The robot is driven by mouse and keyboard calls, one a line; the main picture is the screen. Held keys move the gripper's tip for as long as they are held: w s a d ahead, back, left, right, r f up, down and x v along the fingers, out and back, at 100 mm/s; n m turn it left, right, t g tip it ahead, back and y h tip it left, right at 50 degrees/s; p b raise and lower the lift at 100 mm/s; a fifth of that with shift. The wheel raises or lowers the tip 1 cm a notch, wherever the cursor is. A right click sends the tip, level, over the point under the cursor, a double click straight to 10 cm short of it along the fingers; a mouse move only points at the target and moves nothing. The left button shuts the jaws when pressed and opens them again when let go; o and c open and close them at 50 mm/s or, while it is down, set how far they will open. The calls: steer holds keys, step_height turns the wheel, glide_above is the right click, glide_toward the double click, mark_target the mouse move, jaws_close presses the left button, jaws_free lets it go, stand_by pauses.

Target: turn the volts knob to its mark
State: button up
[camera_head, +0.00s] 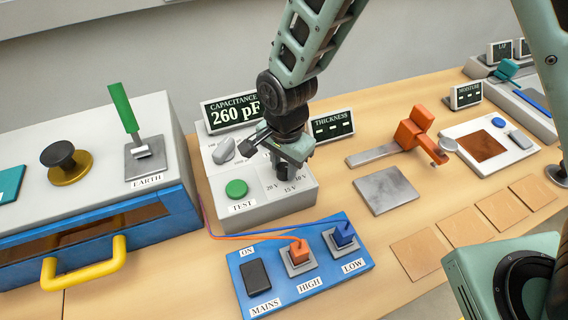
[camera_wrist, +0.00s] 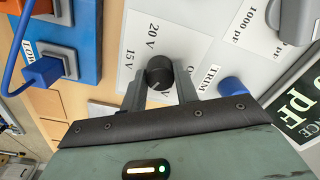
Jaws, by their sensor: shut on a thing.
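The volts knob (camera_wrist: 159,72) is a small round black knob on the grey test box (camera_head: 250,208). It sits between the two fingers of my gripper (camera_wrist: 160,88) in the wrist view, and the fingers are shut on it. The labels 20 V and 15 V (camera_wrist: 138,45) show beside the knob in the wrist view. In the head view my gripper (camera_head: 287,160) comes down over the right part of the box and hides the knob. The 20 V, 15 V and 10 V labels show in front of it. Which label the knob points at is unclear.
A blue trim knob (camera_wrist: 232,87) is close to my right finger in the wrist view. A grey knob (camera_head: 223,149) and a green TEST button (camera_head: 236,188) are on the box. The capacitance display (camera_head: 233,112) reads 260 pF. A blue mains panel (camera_head: 300,270) with cables lies in front.

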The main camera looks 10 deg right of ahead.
steer(key=n+b, duration=0.1)
steer(key=n, duration=0.5)
steer(key=shift+n, duration=0.3)
steer(key=n, duration=0.3)
steer(key=shift+w+n+b, duration=0.1)
steer(key=shift+n+b, duration=0.2)
steer(key=shift+b, duration=0.05)
steer(key=n, duration=0.3)
steer(key=shift+n, duration=0.3)
steer(key=n, duration=0.4)
steer(key=shift+r+n, duration=0.1)
steer(key=shift+n, duration=0.2)
steer(key=shift+a+n, duration=0.1)
steer(key=shift+n, duration=2.2)
steer(key=o, duration=1)
steer(key=shift+g, duration=0.3)
